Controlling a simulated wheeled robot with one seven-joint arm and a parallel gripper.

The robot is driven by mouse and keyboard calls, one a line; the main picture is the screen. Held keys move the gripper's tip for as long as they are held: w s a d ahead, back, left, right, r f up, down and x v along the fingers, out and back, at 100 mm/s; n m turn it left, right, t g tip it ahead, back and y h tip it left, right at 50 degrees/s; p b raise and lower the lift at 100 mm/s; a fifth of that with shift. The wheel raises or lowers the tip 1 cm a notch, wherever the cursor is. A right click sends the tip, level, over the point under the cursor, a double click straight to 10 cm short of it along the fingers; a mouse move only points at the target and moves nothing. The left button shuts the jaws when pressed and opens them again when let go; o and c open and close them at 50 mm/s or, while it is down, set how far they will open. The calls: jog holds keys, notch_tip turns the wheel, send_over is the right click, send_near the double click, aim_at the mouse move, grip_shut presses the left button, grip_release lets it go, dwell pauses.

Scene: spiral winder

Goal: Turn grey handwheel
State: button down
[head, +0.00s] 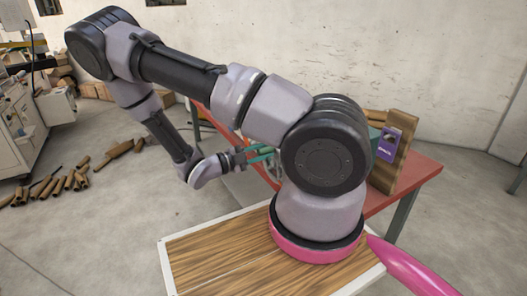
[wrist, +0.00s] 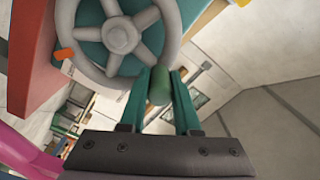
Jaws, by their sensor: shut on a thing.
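The grey handwheel (wrist: 121,37) fills the top of the wrist view, with a round hub, spokes and a rim cut off by the top edge. A green cylindrical handle (wrist: 159,86) stands out at the rim's lower right. My gripper (wrist: 161,76) has its two green fingers on either side of this handle and is shut on it. In the head view my gripper (head: 262,155) reaches in at the red table's near left side. My own arm hides most of the wheel there.
The winder stands on a red table (head: 418,165), mostly behind my arm. A wooden block (head: 402,150) with a purple label (head: 389,146) rises at its right. Wood pieces (head: 75,180) lie on the floor at left. An orange tab (wrist: 63,54) sits left of the wheel.

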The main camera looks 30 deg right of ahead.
jog(key=c, duration=0.6)
grip_release()
jog(key=a, duration=1.1)
jog(key=shift+s, duration=0.2)
